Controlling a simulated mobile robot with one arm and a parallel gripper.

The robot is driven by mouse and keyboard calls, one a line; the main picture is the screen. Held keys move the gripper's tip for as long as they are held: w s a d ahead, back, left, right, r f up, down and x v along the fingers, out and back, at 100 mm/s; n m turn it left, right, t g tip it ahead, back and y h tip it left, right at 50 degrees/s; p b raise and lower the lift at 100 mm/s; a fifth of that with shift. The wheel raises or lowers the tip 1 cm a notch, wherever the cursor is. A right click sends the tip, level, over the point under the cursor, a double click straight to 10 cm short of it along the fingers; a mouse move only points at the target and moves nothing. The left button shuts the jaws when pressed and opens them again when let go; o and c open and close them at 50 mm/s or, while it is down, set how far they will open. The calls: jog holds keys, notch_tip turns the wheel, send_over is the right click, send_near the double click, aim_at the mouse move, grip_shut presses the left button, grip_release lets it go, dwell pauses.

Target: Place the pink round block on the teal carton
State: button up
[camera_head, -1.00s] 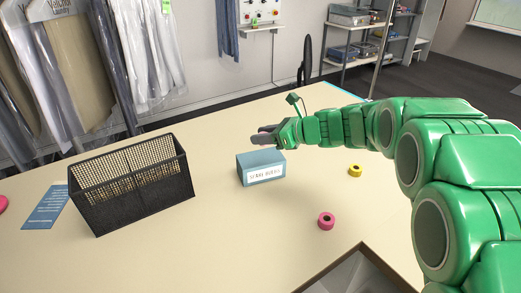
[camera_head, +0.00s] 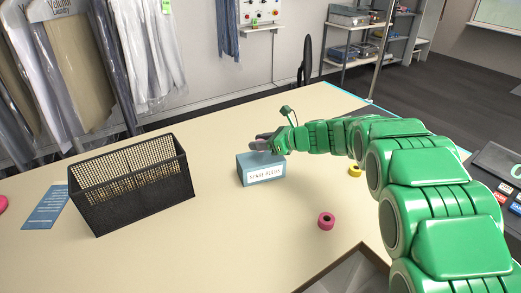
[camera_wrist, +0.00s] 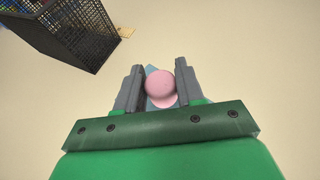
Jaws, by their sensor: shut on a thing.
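The teal carton (camera_head: 262,171) stands on the table with a white label on its front. My gripper (camera_head: 260,143) is just above the carton's top, its fingers pointing left. In the wrist view my gripper (camera_wrist: 159,72) is shut on the pink round block (camera_wrist: 160,84), which sits between the two grey fingers. A strip of the carton (camera_wrist: 150,69) shows behind the block. In the head view the fingers mostly hide the block, and I cannot tell whether it touches the carton.
A black mesh basket (camera_head: 140,193) stands left of the carton. A blue card (camera_head: 48,207) lies at far left.

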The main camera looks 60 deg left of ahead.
jog(key=shift+f, duration=1.45)
jog(key=shift+f, duration=0.1)
jog(key=o, duration=1)
jog(key=shift+d, duration=0.1)
jog(key=shift+v, duration=5.95)
jog(key=shift+w, duration=0.1)
